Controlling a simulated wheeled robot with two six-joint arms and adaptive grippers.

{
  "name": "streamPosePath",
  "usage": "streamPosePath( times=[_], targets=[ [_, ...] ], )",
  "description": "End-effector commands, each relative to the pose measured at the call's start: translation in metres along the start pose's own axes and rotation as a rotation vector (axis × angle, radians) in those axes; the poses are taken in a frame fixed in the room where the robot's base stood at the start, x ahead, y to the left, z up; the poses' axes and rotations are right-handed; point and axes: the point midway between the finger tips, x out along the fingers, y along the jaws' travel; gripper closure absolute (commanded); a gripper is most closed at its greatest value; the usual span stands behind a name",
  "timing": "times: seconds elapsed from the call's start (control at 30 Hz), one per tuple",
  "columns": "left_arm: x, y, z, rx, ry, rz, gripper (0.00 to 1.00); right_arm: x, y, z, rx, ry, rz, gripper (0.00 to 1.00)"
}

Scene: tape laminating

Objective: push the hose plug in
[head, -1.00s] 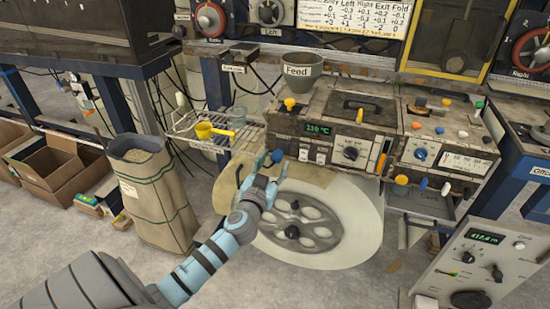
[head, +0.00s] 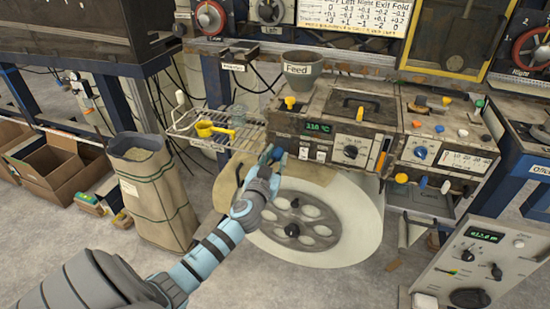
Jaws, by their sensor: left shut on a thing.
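The hose plug (head: 277,154) is a small blue piece at the lower left front of the machine with the green display. My left gripper (head: 270,157) reaches up to it from below left and is shut on it. The fingers partly cover the plug, and I cannot tell how deep it sits. The hose and the socket are not clearly visible. My right gripper is not in view.
A wire shelf (head: 185,122) with a yellow scoop (head: 210,129) is close on the left. A sack (head: 150,190) stands further left. A grey control box (head: 470,265) is at lower right.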

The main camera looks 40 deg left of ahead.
Motion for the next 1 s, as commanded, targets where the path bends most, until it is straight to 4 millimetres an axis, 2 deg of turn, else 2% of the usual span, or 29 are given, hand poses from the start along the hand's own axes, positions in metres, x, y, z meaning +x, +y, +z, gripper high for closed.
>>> streamPosePath(
  times=[0.2,0.43,0.47,0.6,0.87,1.0],
  targets=[
    [0.022,0.000,0.002,-0.001,0.001,-0.002,1.00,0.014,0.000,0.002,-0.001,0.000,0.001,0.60],
    [0.024,0.000,-0.001,0.000,0.002,-0.001,1.00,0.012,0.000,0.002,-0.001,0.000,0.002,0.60],
    [0.024,0.000,-0.001,0.000,0.002,-0.001,0.71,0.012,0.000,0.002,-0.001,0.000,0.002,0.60],
    [0.023,0.000,-0.001,0.000,0.002,-0.001,0.52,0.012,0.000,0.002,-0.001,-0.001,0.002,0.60],
    [0.023,0.000,0.000,0.000,0.001,-0.001,0.52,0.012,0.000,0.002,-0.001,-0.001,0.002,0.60],
    [0.010,0.001,0.001,0.001,0.000,0.001,0.52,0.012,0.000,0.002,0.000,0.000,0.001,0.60]
  ],
)
